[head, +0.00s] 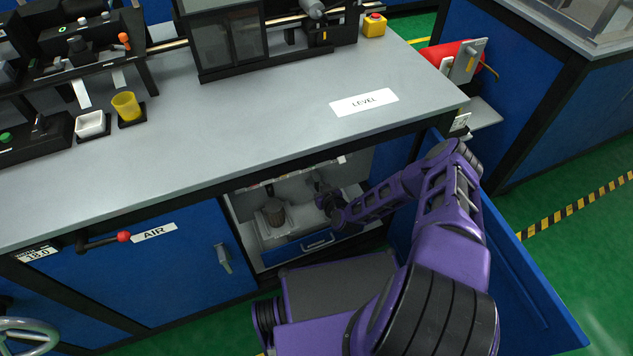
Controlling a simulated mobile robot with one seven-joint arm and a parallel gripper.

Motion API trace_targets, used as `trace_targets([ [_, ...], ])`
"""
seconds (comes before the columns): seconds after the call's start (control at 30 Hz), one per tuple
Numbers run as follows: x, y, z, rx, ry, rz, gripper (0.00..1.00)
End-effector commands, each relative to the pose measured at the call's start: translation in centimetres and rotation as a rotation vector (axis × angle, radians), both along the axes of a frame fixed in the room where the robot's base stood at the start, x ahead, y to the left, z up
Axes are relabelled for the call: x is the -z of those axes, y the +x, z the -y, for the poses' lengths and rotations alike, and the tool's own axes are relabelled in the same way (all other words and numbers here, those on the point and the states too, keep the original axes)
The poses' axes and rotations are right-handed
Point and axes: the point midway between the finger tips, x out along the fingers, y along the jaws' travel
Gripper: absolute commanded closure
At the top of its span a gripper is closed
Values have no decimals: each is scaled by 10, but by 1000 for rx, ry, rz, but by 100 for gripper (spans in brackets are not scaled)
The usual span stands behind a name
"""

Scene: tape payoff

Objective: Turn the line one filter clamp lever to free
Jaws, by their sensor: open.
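My purple arm reaches into the open cabinet (238,206) under the grey bench. My gripper (322,196) is at the arm's far end, small and dark inside the cabinet, and it is open. A dark cylindrical filter-like part (273,211) stands on a light base to the left of my gripper, apart from it. I cannot pick out the line one filter clamp lever. It is too small or hidden by my gripper, and I cannot tell whether my gripper touches anything.
The blue cabinet door (520,290) stands open at the right of my arm. A drawer or tray with a handle (318,243) is at the cabinet's bottom. A red-knobbed lever (122,237) by the AIR label sticks out on the left. The bench edge runs above my gripper.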

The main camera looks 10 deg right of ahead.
Motion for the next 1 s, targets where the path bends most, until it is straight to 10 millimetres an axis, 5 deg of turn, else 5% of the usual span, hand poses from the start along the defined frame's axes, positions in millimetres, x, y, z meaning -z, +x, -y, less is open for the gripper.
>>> trace_targets([
  [0.03,0,0,0,0,0,0,50],
  [0.3,0,0,0,0,0,0,99],
  [1.0,0,1,0,0,0,0,100],
])
